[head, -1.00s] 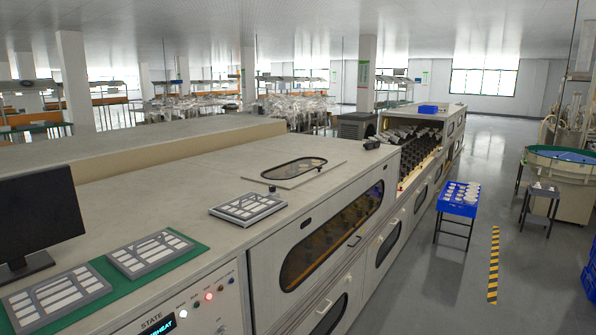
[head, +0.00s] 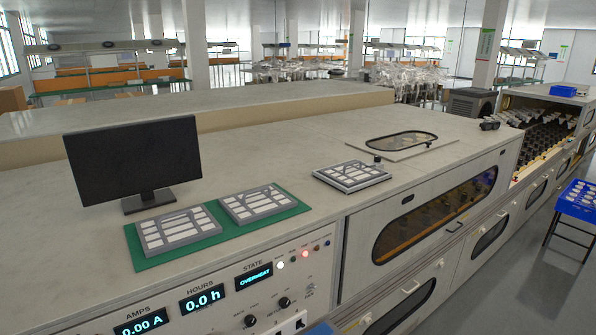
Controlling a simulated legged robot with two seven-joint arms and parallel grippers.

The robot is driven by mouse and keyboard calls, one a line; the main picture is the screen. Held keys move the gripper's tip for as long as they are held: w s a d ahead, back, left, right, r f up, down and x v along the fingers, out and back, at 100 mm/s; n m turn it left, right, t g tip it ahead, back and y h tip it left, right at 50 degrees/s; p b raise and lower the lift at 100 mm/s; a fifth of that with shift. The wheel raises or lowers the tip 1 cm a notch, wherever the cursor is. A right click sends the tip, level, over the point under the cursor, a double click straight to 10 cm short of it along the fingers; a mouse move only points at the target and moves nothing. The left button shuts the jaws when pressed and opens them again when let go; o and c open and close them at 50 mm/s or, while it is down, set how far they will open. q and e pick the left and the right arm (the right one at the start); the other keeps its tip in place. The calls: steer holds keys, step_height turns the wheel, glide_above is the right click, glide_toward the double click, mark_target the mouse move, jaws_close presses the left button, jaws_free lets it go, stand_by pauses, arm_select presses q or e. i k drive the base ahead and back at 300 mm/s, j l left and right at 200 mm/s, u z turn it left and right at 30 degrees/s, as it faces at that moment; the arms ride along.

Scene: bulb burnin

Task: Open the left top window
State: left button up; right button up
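The long beige machine's front has an upper left panel with a long dark, amber-tinted rounded window (head: 435,214). This panel looks shut, flush with the front. Neither of my grippers is in view.
A control panel with an OVERHEAT display (head: 254,276) is left of the window. A monitor (head: 135,160), trays on a green mat (head: 150,262) and a loose grey tray (head: 351,176) are on top. A lower window (head: 400,306) sits below.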

mark_target(441, 140)
steer(key=i+l+u, duration=0.15)
steer(key=l+u, duration=0.25)
steer(key=l, duration=0.15)
steer(key=i+l+u, duration=0.1)
steer(key=l+u, duration=0.25)
steer(key=l, duration=0.2)
steer(key=l+u, duration=0.4)
steer(key=l, duration=0.15)
